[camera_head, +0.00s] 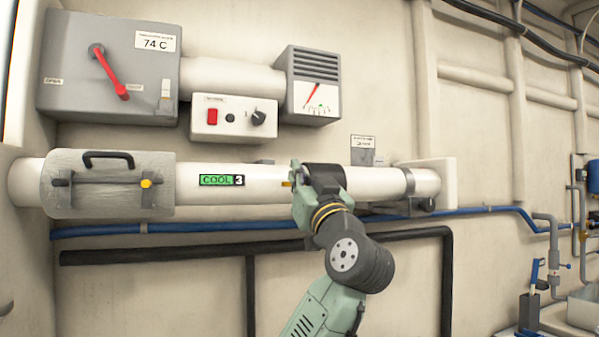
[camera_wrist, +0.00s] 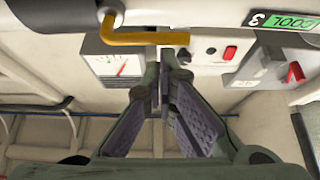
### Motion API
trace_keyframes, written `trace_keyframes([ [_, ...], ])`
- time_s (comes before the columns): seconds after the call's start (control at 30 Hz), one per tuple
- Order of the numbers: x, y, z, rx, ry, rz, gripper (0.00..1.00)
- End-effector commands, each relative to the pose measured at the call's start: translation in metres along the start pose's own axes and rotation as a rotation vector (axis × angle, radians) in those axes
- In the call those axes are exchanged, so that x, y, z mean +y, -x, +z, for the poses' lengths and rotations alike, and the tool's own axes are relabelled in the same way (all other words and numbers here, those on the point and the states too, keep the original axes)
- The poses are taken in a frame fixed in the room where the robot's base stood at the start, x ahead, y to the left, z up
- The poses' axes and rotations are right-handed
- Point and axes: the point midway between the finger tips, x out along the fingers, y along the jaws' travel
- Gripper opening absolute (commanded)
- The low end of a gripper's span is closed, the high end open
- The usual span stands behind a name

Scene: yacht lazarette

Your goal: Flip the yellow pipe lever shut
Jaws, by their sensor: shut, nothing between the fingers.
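The yellow lever (camera_wrist: 150,38) is a bent bar on a round grey pivot at the top of the wrist view. From the pivot its long arm runs to the right in the picture, roughly along the white pipe. In the head view only a small yellow bit (camera_head: 286,183) shows; my arm hides the rest. My gripper (camera_wrist: 163,80) is shut and empty, its fingertips close to the lever's long arm in the wrist view. I cannot tell whether they touch it. In the head view my gripper (camera_head: 298,180) is in front of the white pipe (camera_head: 270,186).
A green COOL 3 label (camera_head: 222,180) is on the pipe. Above are a grey box with a red handle (camera_head: 110,75), a switch box (camera_head: 233,116) and a gauge box (camera_head: 312,85). A blue pipe (camera_head: 100,230) and a black pipe (camera_head: 150,253) run below.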

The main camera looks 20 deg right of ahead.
Motion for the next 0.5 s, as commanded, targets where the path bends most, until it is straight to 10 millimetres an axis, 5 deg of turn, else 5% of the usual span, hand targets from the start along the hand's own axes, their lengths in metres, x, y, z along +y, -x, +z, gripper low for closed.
trace_keyframes([
  [0.5, -0.0007, 0.0022, 0.0035, -0.001, 0.064, -0.037, 0.00],
])
